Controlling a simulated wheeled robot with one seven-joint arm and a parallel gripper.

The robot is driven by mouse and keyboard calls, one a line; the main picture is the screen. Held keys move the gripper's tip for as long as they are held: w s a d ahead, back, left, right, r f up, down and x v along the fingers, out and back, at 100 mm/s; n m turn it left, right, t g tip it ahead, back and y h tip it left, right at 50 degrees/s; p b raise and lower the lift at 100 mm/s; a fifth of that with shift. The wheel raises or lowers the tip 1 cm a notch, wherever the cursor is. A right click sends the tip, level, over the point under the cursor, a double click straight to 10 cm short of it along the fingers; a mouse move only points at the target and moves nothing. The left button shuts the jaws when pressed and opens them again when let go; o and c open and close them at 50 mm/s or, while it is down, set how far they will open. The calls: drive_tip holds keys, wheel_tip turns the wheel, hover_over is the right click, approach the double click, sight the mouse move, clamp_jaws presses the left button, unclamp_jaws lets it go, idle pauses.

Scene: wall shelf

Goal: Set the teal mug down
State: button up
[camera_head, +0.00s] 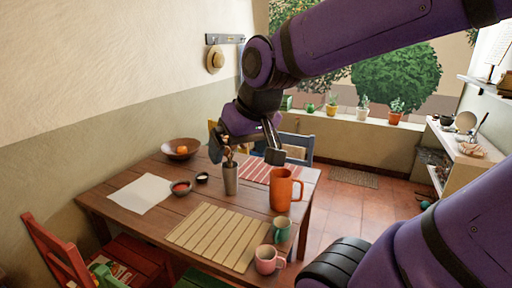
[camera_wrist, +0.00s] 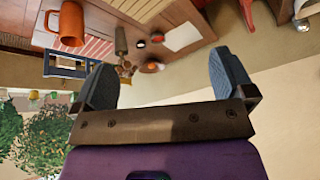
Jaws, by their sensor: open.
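The teal mug (camera_head: 282,230) stands upright on the wooden table (camera_head: 130,222), near its right edge. It is between the orange pitcher (camera_head: 285,190) and the pink mug (camera_head: 267,260). My gripper (camera_head: 245,152) is raised above the far part of the table, well apart from the teal mug. Its two fingers are spread, with nothing between them. In the wrist view my gripper (camera_wrist: 162,75) is also open and empty, and I cannot make out the teal mug there.
A metal cup with utensils (camera_head: 231,180) stands below my gripper. A slatted mat (camera_head: 215,238), a white sheet (camera_head: 141,193), a bowl with an orange fruit (camera_head: 180,148) and small dishes lie around the table. A blue chair (camera_head: 297,142) and a red chair (camera_head: 55,250) stand beside it.

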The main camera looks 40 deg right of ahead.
drive_tip(key=s+a+r+n, duration=0.1)
drive_tip(key=s+r, duration=0.1)
drive_tip(key=s, duration=0.4)
drive_tip(key=shift+a+r+n, duration=0.15)
drive_tip(key=shift+a+n, duration=0.1)
drive_tip(key=shift+n, duration=0.15)
